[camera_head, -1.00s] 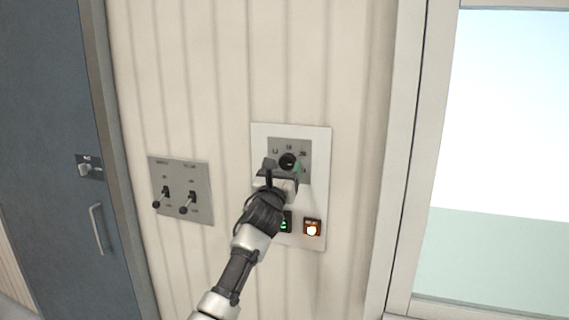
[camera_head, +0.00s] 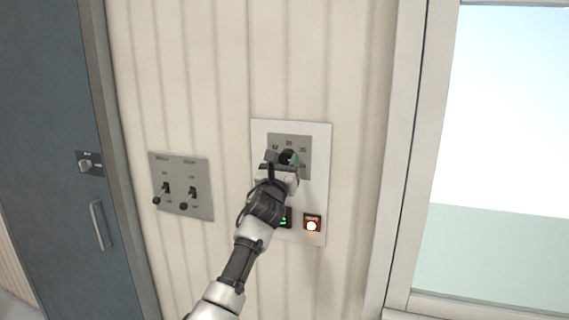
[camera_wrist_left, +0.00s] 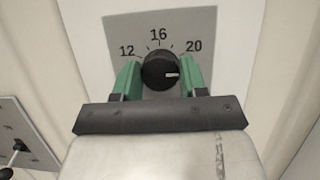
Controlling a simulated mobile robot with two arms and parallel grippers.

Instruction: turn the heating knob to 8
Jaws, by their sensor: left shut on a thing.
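The heating knob (camera_head: 287,156) is a round black dial on a grey plate (camera_head: 303,143), which is set on a white wall panel (camera_head: 318,185). In the left wrist view the knob (camera_wrist_left: 159,71) has a white mark pointing right, below the 20. The numbers 12, 16 and 20 show above it; the lower part of the scale is hidden behind my gripper. My left gripper (camera_wrist_left: 160,78) is shut on the knob, with one green finger on each side. It also shows in the head view (camera_head: 284,160). My right gripper is not in view.
Below the knob are a green-lit display (camera_head: 286,218), partly hidden by my arm, and an orange-lit button (camera_head: 312,223). A grey plate (camera_head: 203,175) with two lever switches is to the left. A blue-grey door (camera_head: 50,150) stands far left, a window (camera_head: 510,120) right.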

